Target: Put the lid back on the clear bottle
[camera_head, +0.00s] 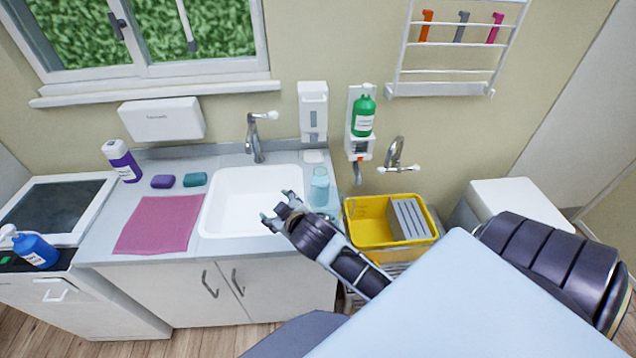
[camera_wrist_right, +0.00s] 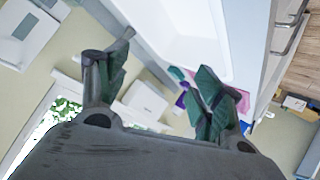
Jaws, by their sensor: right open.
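A clear, blue-tinted bottle (camera_head: 320,188) stands upright on the counter just right of the sink. I cannot tell from here whether its top is bare, and I cannot pick out a separate lid. My right gripper (camera_head: 277,208) is above the sink's front right part, left of the bottle and apart from it. Its fingers are spread with nothing between them, as the right wrist view (camera_wrist_right: 166,72) also shows. The bottle does not show clearly in that view. My left gripper is not in view.
The white sink (camera_head: 232,212) lies under my gripper, with a tap (camera_head: 256,138) behind it. A pink cloth (camera_head: 160,224), purple and teal blocks and a purple-white bottle (camera_head: 122,160) are at left. A yellow tub (camera_head: 368,226) stands right of the counter.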

